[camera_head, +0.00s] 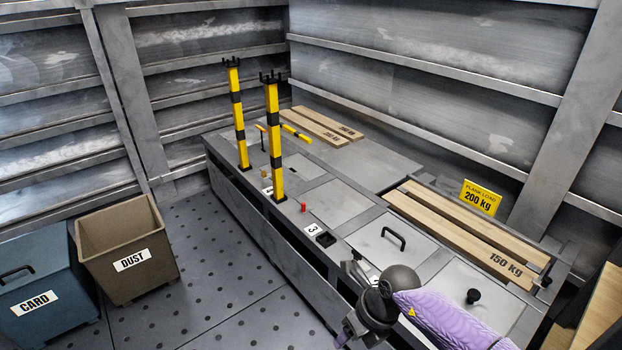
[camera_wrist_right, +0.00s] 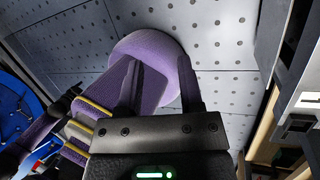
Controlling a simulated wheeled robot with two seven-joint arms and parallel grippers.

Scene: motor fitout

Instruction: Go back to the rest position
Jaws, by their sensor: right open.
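My right gripper (camera_head: 345,336) is at the bottom of the head view, low beside the front of the long grey workbench (camera_head: 240,178). My purple forearm reaches over the bench's near end from the lower right. In the right wrist view the gripper (camera_wrist_right: 163,75) points downward with its two dark fingers apart. Nothing is between them. A purple rounded part of my own body and the dotted floor (camera_wrist_right: 225,50) lie beyond the fingers. My left gripper does not show in the head view.
Two yellow-black posts (camera_head: 239,115) (camera_head: 274,140) stand upright on the bench. Planks (camera_head: 465,235) lie along its back by a yellow load sign (camera_head: 480,197). A black handle (camera_head: 394,238) and knob (camera_head: 473,296) rise from lids. DUST (camera_head: 125,245) and CARD (camera_head: 38,285) bins stand left; floor between is clear.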

